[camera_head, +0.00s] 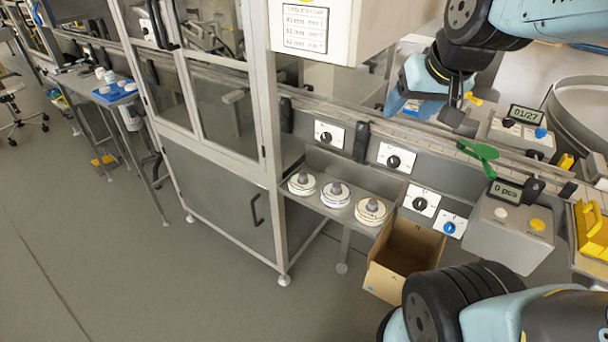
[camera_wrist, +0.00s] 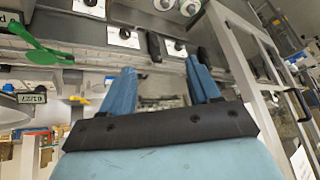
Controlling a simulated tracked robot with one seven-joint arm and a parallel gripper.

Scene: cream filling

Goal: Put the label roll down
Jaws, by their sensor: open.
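Three label rolls stand in a row on a small grey shelf (camera_head: 322,208) in the head view: a left roll (camera_head: 302,187), a middle roll with a blue rim (camera_head: 336,198) and a right roll with a tan rim (camera_head: 371,214). Each has a grey knob-like core on top. Two of the rolls show partly at the top edge of the wrist view (camera_wrist: 190,7). My gripper (camera_head: 412,106) is open, up and to the right of the rolls, near the conveyor rail. Its blue fingers are apart with nothing between them in the wrist view (camera_wrist: 161,82).
An open cardboard box (camera_head: 385,282) is right of the shelf. Rotary knobs (camera_head: 393,161) line the panel behind. A green lever (camera_head: 480,151), a counter display (camera_head: 506,190) and a yellow bin (camera_head: 592,235) are at right. A glazed machine frame (camera_head: 225,110) stands left.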

